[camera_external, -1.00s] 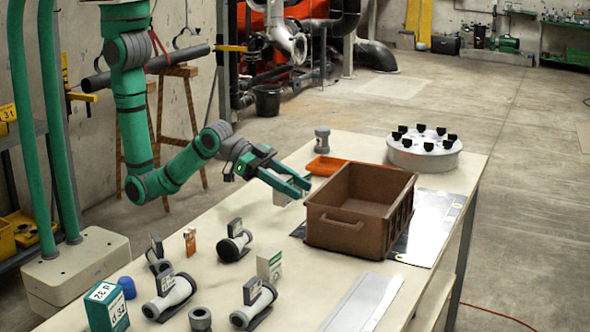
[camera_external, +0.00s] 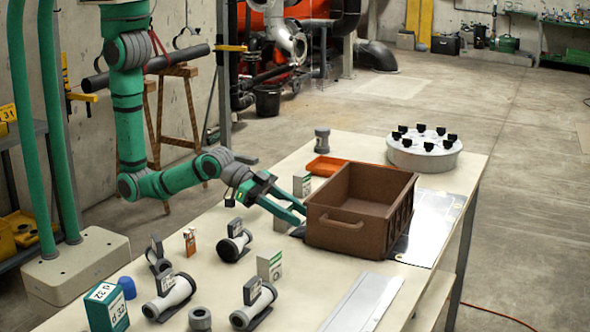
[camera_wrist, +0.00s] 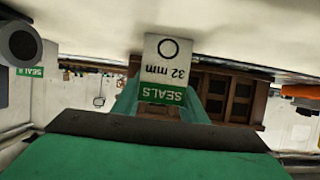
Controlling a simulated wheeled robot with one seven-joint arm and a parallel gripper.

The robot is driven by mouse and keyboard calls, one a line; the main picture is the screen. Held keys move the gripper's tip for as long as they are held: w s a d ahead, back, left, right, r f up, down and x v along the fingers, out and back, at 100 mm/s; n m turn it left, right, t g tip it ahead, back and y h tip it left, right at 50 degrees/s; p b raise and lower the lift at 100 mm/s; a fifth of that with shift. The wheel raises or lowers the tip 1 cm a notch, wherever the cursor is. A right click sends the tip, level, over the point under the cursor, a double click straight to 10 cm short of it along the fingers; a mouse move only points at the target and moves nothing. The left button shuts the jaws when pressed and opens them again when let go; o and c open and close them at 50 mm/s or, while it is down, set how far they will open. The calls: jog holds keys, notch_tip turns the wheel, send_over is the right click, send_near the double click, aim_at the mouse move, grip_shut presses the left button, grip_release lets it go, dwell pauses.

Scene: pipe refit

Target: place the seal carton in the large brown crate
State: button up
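In the wrist view the carton (camera_wrist: 165,65) appears upside down, reading "32 mm" and "SEALS", centred between my green fingers. My gripper (camera_external: 301,216) is low over the table, left of the crate. Its fingers look spread with a gap between them; I cannot tell whether they touch the carton. The large brown crate (camera_external: 345,238) stands on the table, open at the top, with its visible inside empty. It also shows behind the carton in the wrist view (camera_wrist: 262,103).
A similar white and green carton (camera_external: 269,265) stands nearer the front, by several grey pipe fittings (camera_external: 235,245). An orange tray (camera_external: 326,166) and a grey fitting (camera_external: 322,140) lie behind the crate. A round flange (camera_external: 424,153) is at the far right.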

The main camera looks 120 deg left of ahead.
jog(key=o, duration=0.4)
jog(key=shift+r, duration=0.1)
jog(key=s, duration=1.6)
jog(key=shift+s+a+r, duration=0.4)
jog(key=shift+t, duration=0.3)
jog(key=s, duration=0.2)
jog(key=s+f, duration=0.1)
jog(key=s, duration=0.2)
jog(key=s+f, duration=0.1)
jog(key=s, duration=0.1)
jog(key=shift+s+a+f, duration=0.1)
jog(key=shift+s+a, duration=0.1)
jog(key=shift+a, duration=0.15)
jog(key=shift+t, duration=0.5)
jog(key=v, duration=0.5)
jog(key=a+f+v, duration=0.1)
jog(key=v, duration=0.9)
jog(key=shift+s+a+f, duration=0.2)
jog(key=shift+s+f, duration=0.05)
jog(key=shift+s, duration=0.05)
jog(key=shift+o, duration=0.6)
jog(key=shift+s+r, duration=0.25)
jog(key=shift+s, duration=0.15)
